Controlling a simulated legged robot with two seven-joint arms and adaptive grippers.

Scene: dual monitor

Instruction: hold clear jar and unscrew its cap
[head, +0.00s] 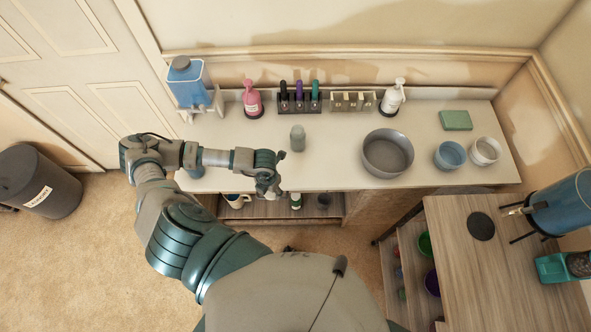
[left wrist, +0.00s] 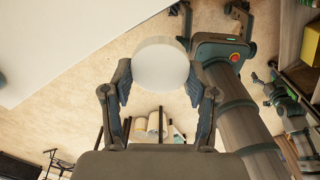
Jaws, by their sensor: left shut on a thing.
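My left gripper (head: 272,178) is over the front edge of the table in the head view. In the left wrist view its fingers (left wrist: 161,95) are shut on a pale, round, smooth thing (left wrist: 162,63); I cannot tell whether this is the jar or a cap, and the head view hardly shows it. A small grey, see-through-looking jar (head: 297,139) stands upright on the table behind the gripper, apart from it. My right gripper (left wrist: 212,18) shows in the left wrist view with its fingers spread and nothing between them; it is outside the head view.
On the table (head: 340,160) a grey bowl (head: 388,153), a blue cup (head: 449,155) and a white cup (head: 485,151) stand to the right. A pink bottle (head: 252,99), racks (head: 300,104) and a white pump bottle (head: 392,97) line the back. A wooden side table (head: 465,275) is at right.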

